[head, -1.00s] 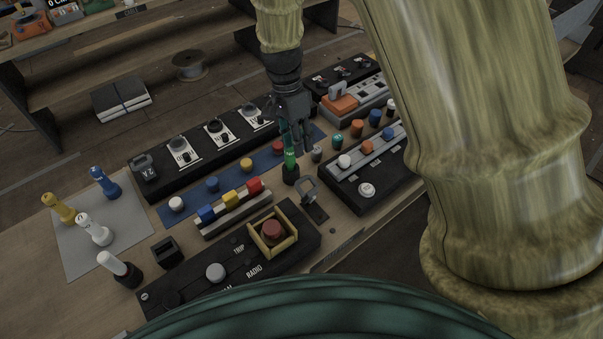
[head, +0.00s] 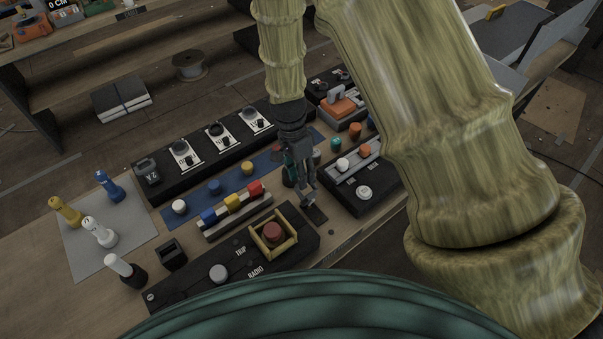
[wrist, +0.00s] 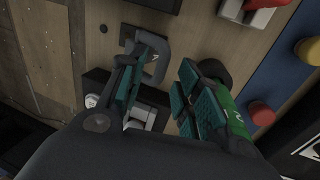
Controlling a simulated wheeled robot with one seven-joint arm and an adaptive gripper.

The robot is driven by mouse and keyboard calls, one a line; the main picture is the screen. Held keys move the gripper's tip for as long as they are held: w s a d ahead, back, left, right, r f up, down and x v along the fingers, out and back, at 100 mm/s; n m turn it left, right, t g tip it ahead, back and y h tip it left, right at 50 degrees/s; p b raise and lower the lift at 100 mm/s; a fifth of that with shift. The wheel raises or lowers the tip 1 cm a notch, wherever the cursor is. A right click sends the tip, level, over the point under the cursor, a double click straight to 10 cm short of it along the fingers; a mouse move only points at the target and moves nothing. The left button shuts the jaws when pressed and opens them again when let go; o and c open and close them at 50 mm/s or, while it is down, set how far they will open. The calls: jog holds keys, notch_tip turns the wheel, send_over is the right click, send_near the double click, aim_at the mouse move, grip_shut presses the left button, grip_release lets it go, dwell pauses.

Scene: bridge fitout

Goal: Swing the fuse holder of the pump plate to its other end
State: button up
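A grey loop handle stands on a small black plate (head: 316,215); it looks like the fuse holder, though I read no pump label. In the head view my gripper (head: 308,196) is low over this plate and hides most of the loop. In the wrist view the grey loop (wrist: 157,62) shows beside the left finger, partly behind it, and its dark plate (wrist: 127,34) lies beyond. My gripper (wrist: 165,92) is open, with its fingers apart. I cannot tell whether the left finger touches the loop.
A green cylinder (wrist: 235,118) stands close outside the right finger. A red button in a yellow frame (head: 272,235) is left of the plate, and a black box with white and orange knobs (head: 362,193) is right. A block with blue, yellow and red keys (head: 232,204) stands further left.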

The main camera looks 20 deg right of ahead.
jog(key=shift+s+f, duration=0.1)
jog(key=shift+f, duration=0.3)
grip_shut()
